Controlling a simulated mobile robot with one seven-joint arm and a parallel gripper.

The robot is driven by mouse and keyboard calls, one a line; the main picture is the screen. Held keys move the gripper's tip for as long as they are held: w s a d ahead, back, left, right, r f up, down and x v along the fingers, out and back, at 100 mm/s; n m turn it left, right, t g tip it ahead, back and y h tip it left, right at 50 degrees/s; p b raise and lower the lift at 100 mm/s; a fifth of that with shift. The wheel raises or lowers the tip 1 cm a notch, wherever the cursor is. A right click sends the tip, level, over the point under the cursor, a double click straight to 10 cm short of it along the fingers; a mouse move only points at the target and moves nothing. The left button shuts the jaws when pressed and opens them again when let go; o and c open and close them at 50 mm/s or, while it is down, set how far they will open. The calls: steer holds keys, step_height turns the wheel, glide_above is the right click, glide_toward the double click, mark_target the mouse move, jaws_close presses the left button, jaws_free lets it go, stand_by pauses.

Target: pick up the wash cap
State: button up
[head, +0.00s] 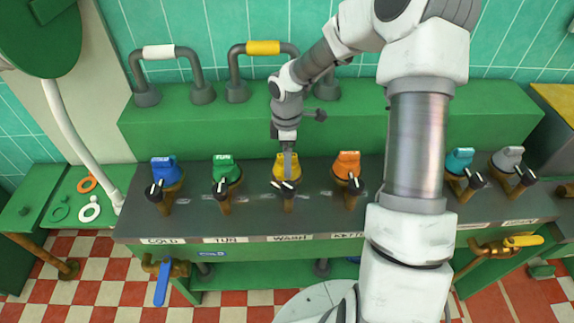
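The wash cap (280,168) is the yellow cap on the tap above the label that reads WASH. It sits on its tap on the dark counter, with the green cap to its left and the orange cap to its right. My gripper (289,168) points down right at the yellow cap and covers part of it. The fingers show as one narrow strip, so I cannot tell whether they are apart or touch the cap.
Blue (165,169), green (223,167), orange (348,163), teal (459,160) and grey (507,158) caps sit on neighbouring taps. A green ledge (190,130) with bent pipes runs behind. My arm hides the counter right of the orange cap.

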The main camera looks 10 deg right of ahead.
steer(key=c, duration=1.1)
steer(key=shift+r, duration=0.6)
step_height(320, 180, up, 3)
steer(key=shift+w+f+p, duration=0.1)
steer(key=shift+f+p, duration=0.05)
steer(key=shift+p, duration=0.15)
steer(key=s+d+r, duration=0.2)
steer(key=d, duration=0.1)
steer(key=s+d+r+p, duration=0.1)
steer(key=s+d+r, duration=0.1)
steer(key=d, duration=0.1)
steer(key=s+d+r, duration=0.2)
steer(key=d+r, duration=0.1)
steer(key=d, duration=0.1)
steer(key=shift+s, duration=0.1)
